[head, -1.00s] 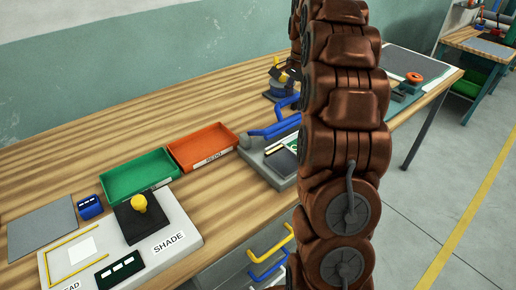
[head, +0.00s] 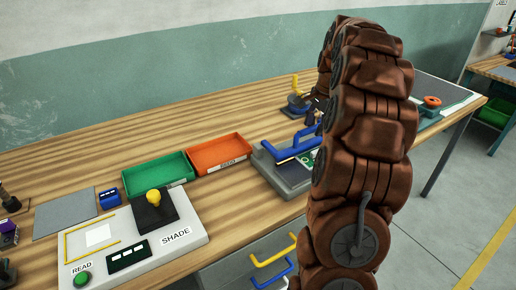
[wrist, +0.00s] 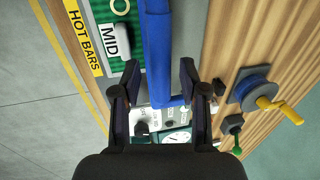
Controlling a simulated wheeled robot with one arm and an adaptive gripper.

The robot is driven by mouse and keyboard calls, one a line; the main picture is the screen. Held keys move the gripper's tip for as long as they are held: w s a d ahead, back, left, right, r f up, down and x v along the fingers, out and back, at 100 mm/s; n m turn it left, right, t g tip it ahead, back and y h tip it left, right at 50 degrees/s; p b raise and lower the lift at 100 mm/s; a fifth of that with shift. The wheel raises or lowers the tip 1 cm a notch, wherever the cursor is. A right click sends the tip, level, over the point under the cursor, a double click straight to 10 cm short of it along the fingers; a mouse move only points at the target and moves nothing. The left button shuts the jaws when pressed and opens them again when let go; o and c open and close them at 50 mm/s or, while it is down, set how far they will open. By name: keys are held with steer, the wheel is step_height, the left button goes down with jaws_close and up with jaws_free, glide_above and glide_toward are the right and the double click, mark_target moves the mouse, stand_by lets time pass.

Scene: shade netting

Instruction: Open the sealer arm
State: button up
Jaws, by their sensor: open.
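The sealer (head: 285,172) is a grey unit on the bench, with a blue sealer arm (head: 288,152) running along its top. In the wrist view the blue arm (wrist: 157,45) comes down from the top edge into the space between my fingers and has a short blue cross-piece at its lower end. My gripper (wrist: 159,75) is open, with one finger on each side of the bar. I cannot tell whether a finger touches it. In the head view my brown arm hides the sealer's right part and most of the gripper.
A green tray (head: 128,182) and an orange tray (head: 193,166) stand left of the sealer. A white SHADE panel (head: 190,245) with a yellow knob is nearer left. A blue device with a yellow handle (head: 296,84) stands behind the sealer. Bare wood lies along the back.

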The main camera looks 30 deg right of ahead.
steer(key=shift+s+r+b, duration=0.6)
steer(key=shift+r, duration=2.9)
steer(key=s+a+n+g+p, duration=0.1)
steer(key=s+a+n, duration=0.2)
steer(key=a, duration=0.9)
steer(key=s+a+f+n+p, duration=0.1)
steer(key=s+a+n, duration=0.2)
steer(key=a, duration=1)
steer(key=shift+n+g+y, duration=0.4)
steer(key=shift+n, duration=1.1)
